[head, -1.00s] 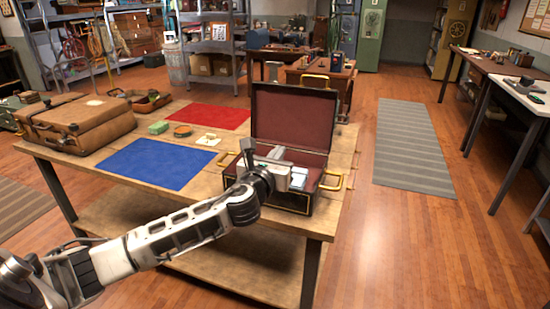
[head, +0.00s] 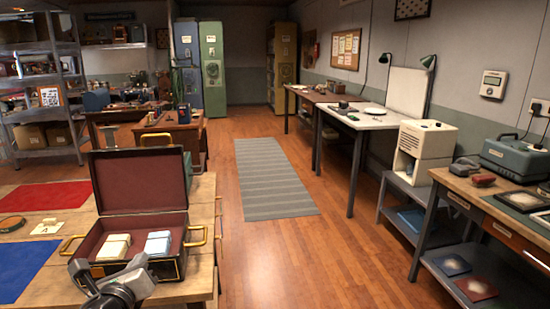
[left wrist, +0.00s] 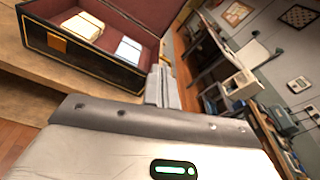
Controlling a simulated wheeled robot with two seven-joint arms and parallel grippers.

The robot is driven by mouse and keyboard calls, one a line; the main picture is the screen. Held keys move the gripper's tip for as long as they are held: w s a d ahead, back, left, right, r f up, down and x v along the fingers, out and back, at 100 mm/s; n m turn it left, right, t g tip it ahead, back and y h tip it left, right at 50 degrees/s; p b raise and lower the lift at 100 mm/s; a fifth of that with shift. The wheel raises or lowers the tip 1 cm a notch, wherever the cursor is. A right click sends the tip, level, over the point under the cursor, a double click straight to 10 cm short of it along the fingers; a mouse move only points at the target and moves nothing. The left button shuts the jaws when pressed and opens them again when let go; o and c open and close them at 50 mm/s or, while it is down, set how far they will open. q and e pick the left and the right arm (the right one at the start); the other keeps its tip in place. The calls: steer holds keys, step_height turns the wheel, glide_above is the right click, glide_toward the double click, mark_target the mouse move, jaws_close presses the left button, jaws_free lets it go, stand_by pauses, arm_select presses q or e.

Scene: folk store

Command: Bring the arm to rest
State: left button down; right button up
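My left gripper (head: 108,268) is low at the left in the head view, close to the near front side of an open dark case (head: 189,263). In the left wrist view its two fingers (left wrist: 163,88) are close together with nothing visible between them. The case also shows in the left wrist view (left wrist: 98,80), just beyond the fingers. A cream stack (head: 115,246) and a white-and-blue stack (head: 158,243) lie inside the case, apart from the gripper. My right gripper is not in view.
The case stands on a wooden table (head: 203,205) with a red mat (head: 45,196) and a blue mat (head: 18,268). A striped rug (head: 272,180) lies on open floor. Benches, including a white-topped one (head: 365,118), line the right wall.

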arm_select(q)
steer(key=s+d+f+n+g+h, duration=0.2)
steer(key=s+d+f+n+g, duration=0.1)
steer(key=s+d+f+n, duration=0.5)
steer(key=s+d+f+n+g+h, duration=0.3)
steer(key=s+d+f+n, duration=0.4)
steer(key=s+f+n, duration=0.7)
steer(key=s+n, duration=0.2)
steer(key=n, duration=0.3)
steer(key=shift+s+d, duration=0.15)
steer(key=shift+d, duration=0.2)
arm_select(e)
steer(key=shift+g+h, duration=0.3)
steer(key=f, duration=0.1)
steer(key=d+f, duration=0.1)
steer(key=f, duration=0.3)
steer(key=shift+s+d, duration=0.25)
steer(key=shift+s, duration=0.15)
